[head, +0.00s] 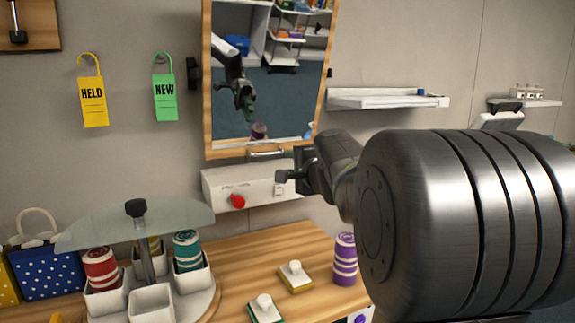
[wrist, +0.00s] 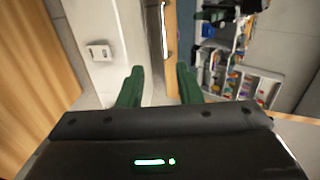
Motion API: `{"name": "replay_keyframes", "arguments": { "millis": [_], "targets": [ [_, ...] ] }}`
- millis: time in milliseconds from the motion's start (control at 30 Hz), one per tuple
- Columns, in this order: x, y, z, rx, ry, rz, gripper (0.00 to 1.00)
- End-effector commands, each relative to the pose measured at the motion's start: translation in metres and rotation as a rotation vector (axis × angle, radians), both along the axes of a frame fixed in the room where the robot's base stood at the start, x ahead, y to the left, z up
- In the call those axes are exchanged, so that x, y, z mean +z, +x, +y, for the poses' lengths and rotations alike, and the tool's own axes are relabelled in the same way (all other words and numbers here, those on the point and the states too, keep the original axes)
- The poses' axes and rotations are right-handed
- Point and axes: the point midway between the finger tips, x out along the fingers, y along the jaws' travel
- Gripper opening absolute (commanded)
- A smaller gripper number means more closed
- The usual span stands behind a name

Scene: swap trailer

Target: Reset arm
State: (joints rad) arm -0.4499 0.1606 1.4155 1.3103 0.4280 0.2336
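My gripper (wrist: 160,86) shows in the wrist view with its two green fingers spread apart and nothing between them. In the head view my arm reaches in from the right, and its large dark metal link hides much of the right side. The end of the arm is in front of the wall, just right of the white control box (head: 250,187) with a red knob, below the wood-framed mirror (head: 270,75). The gripper's fingers are hard to make out in the head view. My arm also shows as a reflection in the mirror.
A carousel with white cups (head: 152,303) holds red and teal cylinders under a clear cover. A purple cylinder (head: 345,262) and two knobbed blocks stand on the wooden table (head: 245,262). Yellow and green tags hang on the wall. A white shelf (head: 385,99) is right of the mirror.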

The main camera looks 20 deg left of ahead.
Motion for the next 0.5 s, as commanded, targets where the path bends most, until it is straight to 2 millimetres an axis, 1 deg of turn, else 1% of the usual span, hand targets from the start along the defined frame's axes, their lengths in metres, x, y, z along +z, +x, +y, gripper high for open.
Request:
{"name": "replay_keyframes", "arguments": {
  "millis": [333,500],
  "targets": [
    [0.0000,-0.0008,-0.0011,0.000,0.000,0.000,0.32],
    [-0.0005,0.0043,0.0052,0.001,-0.001,0.001,0.32]
  ]
}}
